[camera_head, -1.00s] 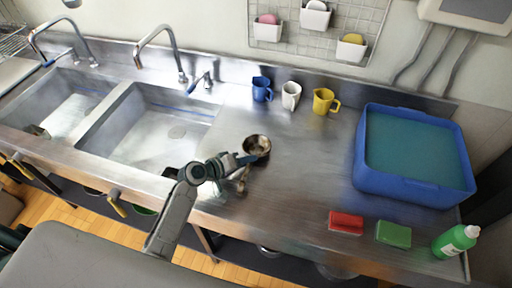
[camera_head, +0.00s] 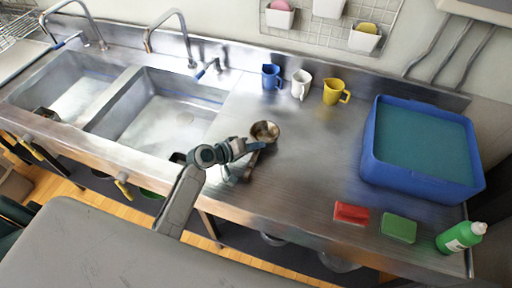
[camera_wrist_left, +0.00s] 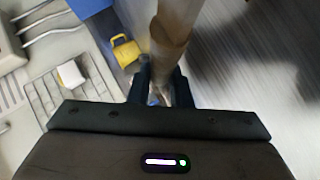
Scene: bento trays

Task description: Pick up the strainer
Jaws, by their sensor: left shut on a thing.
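The strainer (camera_head: 265,130) is a small round metal bowl with a dark brownish inside. It is over the steel counter to the right of the sinks. My left gripper (camera_head: 254,147) is at its near side, shut on its handle. In the left wrist view the strainer (camera_wrist_left: 173,28) reaches up from between the two dark fingers (camera_wrist_left: 160,92). The fingers cover part of the handle. I cannot tell clearly whether the bowl touches the counter. My right gripper is not in view.
Blue (camera_head: 271,77), white (camera_head: 301,84) and yellow (camera_head: 335,91) cups stand behind on the counter. A blue basin (camera_head: 421,183) is at the right. A red sponge (camera_head: 351,214), green sponge (camera_head: 398,228) and green bottle (camera_head: 461,237) line the front. Counter between is clear.

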